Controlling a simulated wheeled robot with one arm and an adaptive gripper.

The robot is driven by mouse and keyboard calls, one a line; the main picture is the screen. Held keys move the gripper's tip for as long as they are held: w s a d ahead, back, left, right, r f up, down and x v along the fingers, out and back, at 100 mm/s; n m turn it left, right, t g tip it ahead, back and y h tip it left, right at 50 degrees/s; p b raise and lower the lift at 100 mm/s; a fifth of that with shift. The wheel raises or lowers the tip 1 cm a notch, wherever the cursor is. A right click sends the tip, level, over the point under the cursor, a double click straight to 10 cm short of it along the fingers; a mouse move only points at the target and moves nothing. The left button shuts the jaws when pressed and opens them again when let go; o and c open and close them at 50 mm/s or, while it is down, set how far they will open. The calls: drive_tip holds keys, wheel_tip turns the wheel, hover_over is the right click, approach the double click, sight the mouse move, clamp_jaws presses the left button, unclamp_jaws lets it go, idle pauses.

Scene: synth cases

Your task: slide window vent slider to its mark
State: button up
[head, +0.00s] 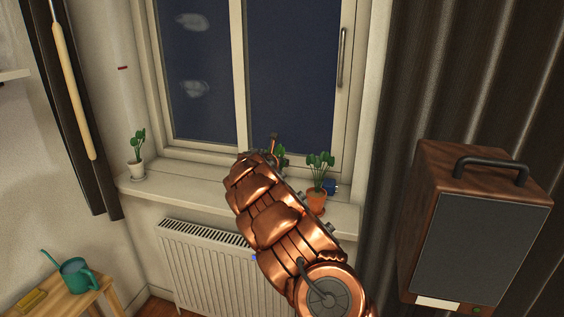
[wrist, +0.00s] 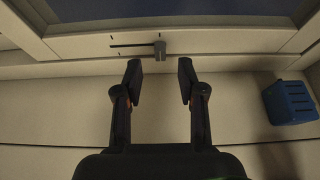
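The window vent slider (wrist: 160,50) is a small grey block on the window's lower frame in the wrist view. It sits at the right end of a thin dark slot (wrist: 130,45) running left. Short dark tick marks stand near both ends of the slot. My gripper (wrist: 160,67) is open and empty. Its two black fingers are apart, just in front of the slider, one to each side of it in the picture, and do not appear to touch it. In the head view the slider is hidden behind my copper arm.
A blue slotted block (wrist: 290,103) stands on the sill right of my gripper. A potted plant in terracotta (head: 317,200) stands right of my arm, a white-potted plant (head: 137,168) at the sill's left end. A radiator (head: 200,262) is below; a wooden speaker (head: 470,230) stands right.

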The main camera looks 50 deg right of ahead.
drive_tip(key=shift+p+x, duration=0.4)
drive_tip(key=shift+x, duration=1.6)
clamp_jaws()
